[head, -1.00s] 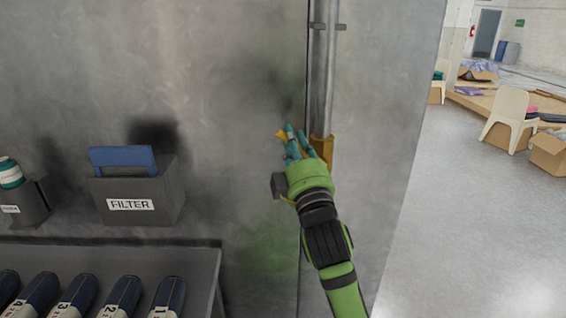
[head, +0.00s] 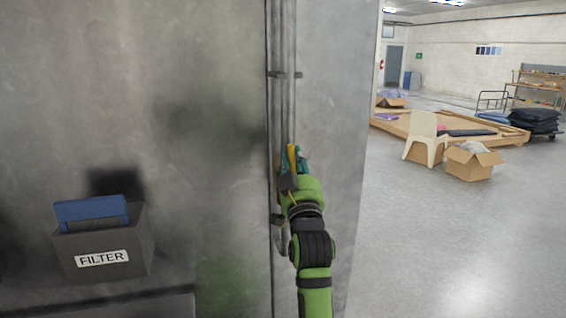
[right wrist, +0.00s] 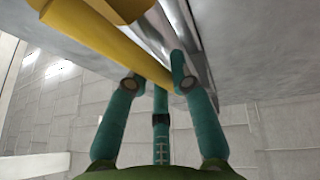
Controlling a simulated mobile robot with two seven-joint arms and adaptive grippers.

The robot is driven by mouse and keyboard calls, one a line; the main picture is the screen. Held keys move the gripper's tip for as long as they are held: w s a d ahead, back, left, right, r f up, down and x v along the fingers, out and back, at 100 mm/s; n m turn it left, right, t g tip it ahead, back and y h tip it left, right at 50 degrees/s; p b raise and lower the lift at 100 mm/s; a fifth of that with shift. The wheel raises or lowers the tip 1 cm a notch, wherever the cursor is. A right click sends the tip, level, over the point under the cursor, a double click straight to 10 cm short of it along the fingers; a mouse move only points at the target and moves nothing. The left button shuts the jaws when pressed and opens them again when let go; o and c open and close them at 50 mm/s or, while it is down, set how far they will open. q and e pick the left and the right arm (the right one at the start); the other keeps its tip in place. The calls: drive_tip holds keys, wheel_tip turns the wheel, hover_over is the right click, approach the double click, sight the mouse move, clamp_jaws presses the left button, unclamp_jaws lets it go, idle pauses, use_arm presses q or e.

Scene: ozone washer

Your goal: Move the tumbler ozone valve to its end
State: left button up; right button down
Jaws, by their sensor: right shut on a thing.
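The yellow valve lever (head: 291,158) is on the metal pipe (head: 284,110) that runs up the grey cabinet's corner. It now points up, roughly along the pipe. My right gripper (head: 291,168), green with teal fingers, is shut on the lever and hides its lower part and the valve body. In the right wrist view the yellow lever (right wrist: 105,38) runs diagonally down to the teal fingers (right wrist: 155,85), with the shiny pipe behind. My left gripper is in neither current view.
A grey bin labelled FILTER (head: 135,255), with a blue item (head: 90,212) in it, is on the cabinet face at the left. Right of the cabinet is open floor (head: 450,250), with a chair (head: 424,138) and cardboard box (head: 472,165) further back.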

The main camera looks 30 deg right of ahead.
drive_tip(key=shift+s+d+r+m, duration=0.1)
drive_tip(key=shift+d+m, duration=0.15)
drive_tip(key=shift+m, duration=0.25)
use_arm(q)
drive_tip(key=shift+d+r, duration=0.1)
drive_tip(key=shift+d, duration=0.25)
use_arm(e)
drive_tip(key=shift+d+h, duration=0.1)
drive_tip(key=shift+h, duration=0.2)
use_arm(q)
drive_tip(key=shift+a, duration=0.3)
use_arm(e)
drive_tip(key=c, duration=1)
unclamp_jaws()
drive_tip(key=shift+c, duration=0.2)
drive_tip(key=shift+d+g, duration=0.1)
drive_tip(key=shift+g, duration=0.2)
drive_tip(key=shift+f, duration=0.2)
drive_tip(key=v, duration=0.7)
drive_tip(key=shift+s, duration=0.2)
